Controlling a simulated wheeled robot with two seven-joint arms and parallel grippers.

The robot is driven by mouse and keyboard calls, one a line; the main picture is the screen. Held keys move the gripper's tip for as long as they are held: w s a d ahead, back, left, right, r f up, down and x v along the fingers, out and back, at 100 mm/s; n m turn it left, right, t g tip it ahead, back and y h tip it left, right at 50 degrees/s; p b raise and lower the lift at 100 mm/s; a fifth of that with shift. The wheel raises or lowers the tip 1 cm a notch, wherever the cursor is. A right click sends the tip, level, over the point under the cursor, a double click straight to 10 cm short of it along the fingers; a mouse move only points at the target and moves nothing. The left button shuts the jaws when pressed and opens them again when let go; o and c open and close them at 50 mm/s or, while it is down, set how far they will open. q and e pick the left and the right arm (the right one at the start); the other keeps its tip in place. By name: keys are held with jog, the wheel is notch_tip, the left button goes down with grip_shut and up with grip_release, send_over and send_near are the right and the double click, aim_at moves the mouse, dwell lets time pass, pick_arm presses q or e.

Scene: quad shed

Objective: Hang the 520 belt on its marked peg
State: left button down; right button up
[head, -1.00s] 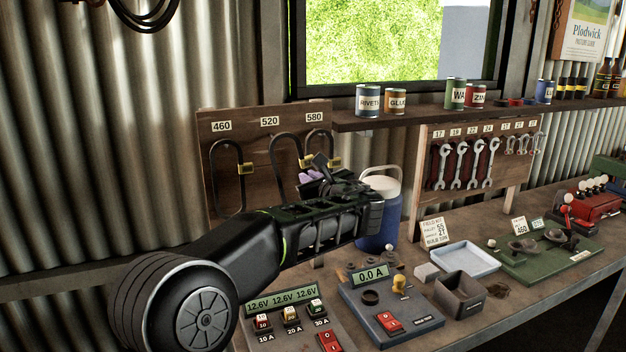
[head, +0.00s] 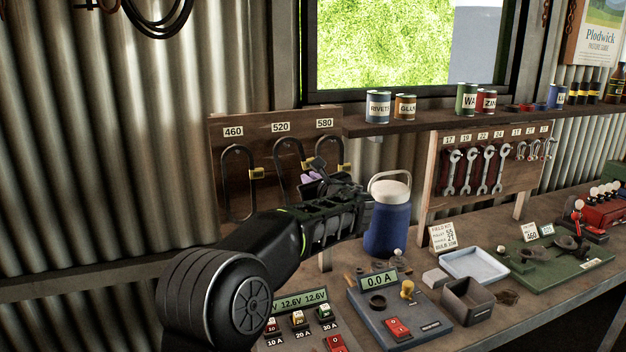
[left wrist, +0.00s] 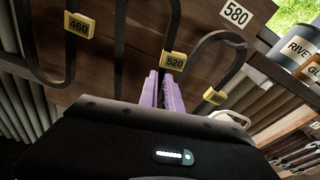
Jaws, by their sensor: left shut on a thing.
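The 520 belt is a dark loop (head: 277,158) with a yellow tag, which reads 520 in the left wrist view (left wrist: 173,62). My left gripper (head: 312,178) is in front of the pegboard (head: 222,146), its purple fingertips (left wrist: 161,88) shut on the belt just below the tag. The belt's top is beneath the 520 label (head: 280,127); I cannot tell whether it rests on the peg. The 460 belt (head: 224,185) hangs to the left, another belt (head: 334,147) to the right under the 580 label. My right gripper is out of view.
A blue jug (head: 388,228) stands on the bench just right of my gripper. A shelf (head: 420,119) with tins is above it. A wrench board (head: 437,185) is further right. A meter box (head: 399,309) and trays are on the bench below.

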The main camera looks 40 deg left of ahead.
pick_arm(q)
jog(key=shift+w+a+f, duration=0.1)
jog(key=shift+a+f, duration=0.05)
jog(key=shift+f, duration=0.05)
dwell(0.6)
jog(key=c, duration=1.5)
grip_release()
jog(key=shift+o, duration=0.2)
jog(key=b+v, duration=0.3)
jog(key=v, duration=0.4)
jog(key=shift+s+d, duration=0.25)
jog(key=shift+d, duration=0.05)
